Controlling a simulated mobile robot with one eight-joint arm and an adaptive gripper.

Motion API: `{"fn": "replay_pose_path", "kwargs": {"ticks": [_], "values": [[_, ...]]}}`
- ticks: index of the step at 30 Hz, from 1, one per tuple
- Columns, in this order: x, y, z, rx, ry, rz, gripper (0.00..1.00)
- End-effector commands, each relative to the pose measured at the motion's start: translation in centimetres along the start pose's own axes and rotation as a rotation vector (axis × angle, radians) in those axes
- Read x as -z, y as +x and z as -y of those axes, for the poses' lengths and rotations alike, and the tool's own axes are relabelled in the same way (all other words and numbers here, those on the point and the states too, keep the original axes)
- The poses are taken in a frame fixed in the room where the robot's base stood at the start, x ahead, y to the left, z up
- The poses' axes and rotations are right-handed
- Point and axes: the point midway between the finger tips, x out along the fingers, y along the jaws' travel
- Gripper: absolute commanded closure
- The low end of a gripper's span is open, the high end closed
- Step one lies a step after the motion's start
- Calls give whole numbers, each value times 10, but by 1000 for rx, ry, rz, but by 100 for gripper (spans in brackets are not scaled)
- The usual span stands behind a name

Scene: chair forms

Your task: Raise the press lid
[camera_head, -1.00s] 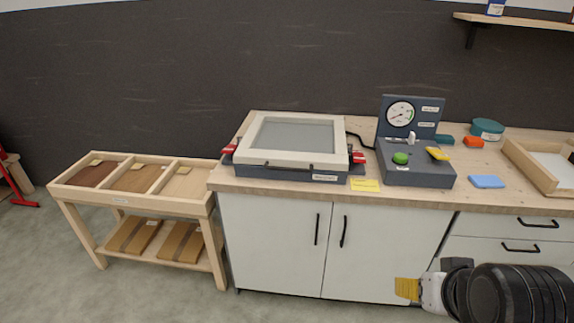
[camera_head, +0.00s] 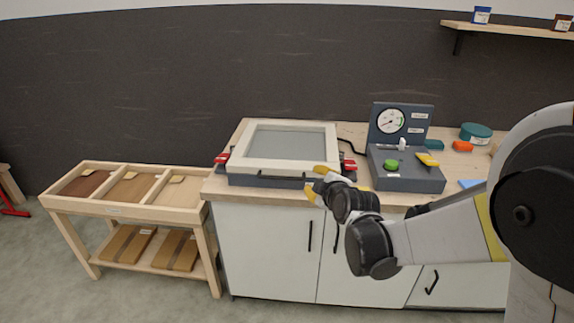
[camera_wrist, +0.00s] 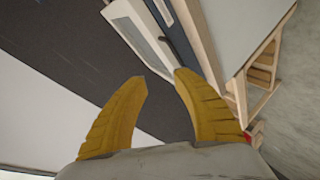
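The press (camera_head: 240,180) stands on the wooden counter with its pale-framed lid (camera_head: 285,166) lying flat and closed on the dark base. A dark handle bar runs along the lid's front edge, and it also shows in the wrist view (camera_wrist: 168,41). Red clamps (camera_head: 222,158) (camera_head: 349,164) sit at the press's left and right sides. My gripper (camera_head: 315,181) is in front of the press's right front corner, close to the handle's right end in the picture. Its yellow fingers are apart with nothing between them in the wrist view (camera_wrist: 160,75). Whether it touches the press I cannot tell.
A control box (camera_head: 405,178) with a gauge and green button stands right of the press. My arm covers the counter's right part. A wooden rack (camera_head: 125,208) with trays stands left. A shelf (camera_head: 510,30) hangs at the upper right.

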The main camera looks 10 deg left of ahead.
Motion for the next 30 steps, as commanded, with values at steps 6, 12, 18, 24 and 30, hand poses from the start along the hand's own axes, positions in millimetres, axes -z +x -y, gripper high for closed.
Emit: {"fn": "replay_pose_path", "kwargs": {"ticks": [6,12,18,24,30], "values": [[18,75,41,-112,-296,-89,66],[22,102,68,-179,-441,-113,66],[23,117,72,-191,-470,-115,66],[28,155,67,-190,-468,-115,66],[34,190,61,-190,-467,-115,66]]}}
